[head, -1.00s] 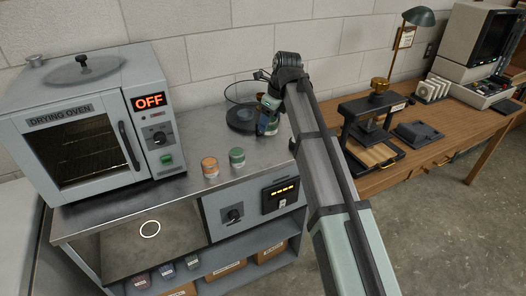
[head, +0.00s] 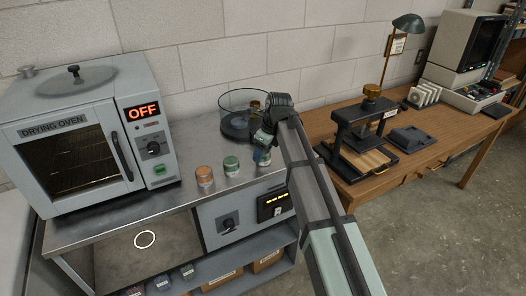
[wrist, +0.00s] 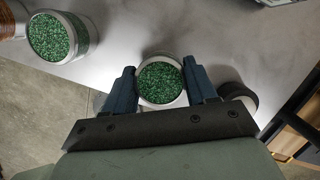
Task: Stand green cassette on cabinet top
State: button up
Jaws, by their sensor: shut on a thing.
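My gripper (head: 264,148) is shut on a green cassette (wrist: 161,82), a short pale cylinder topped with green granules. In the head view the held cassette (head: 262,157) is upright near the right front part of the steel cabinet top (head: 190,150), partly hidden by my fingers. I cannot tell whether its base touches the top. A second green cassette (head: 231,167) stands to its left, apart from it; it also shows in the wrist view (wrist: 52,38). An orange cassette (head: 205,177) stands left of that one, on the cabinet top.
A drying oven (head: 75,140) reading OFF fills the cabinet top's left side. A glass vessel (head: 237,122) stands behind my gripper. A wooden bench (head: 375,185) with a press (head: 362,140) is on the right. The cabinet's front edge is close to the cassettes.

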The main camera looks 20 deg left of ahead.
jog(key=shift+f, duration=0.1)
jog(key=o, duration=1.1)
jog(key=shift+c, duration=0.2)
jog(key=v, duration=1.2)
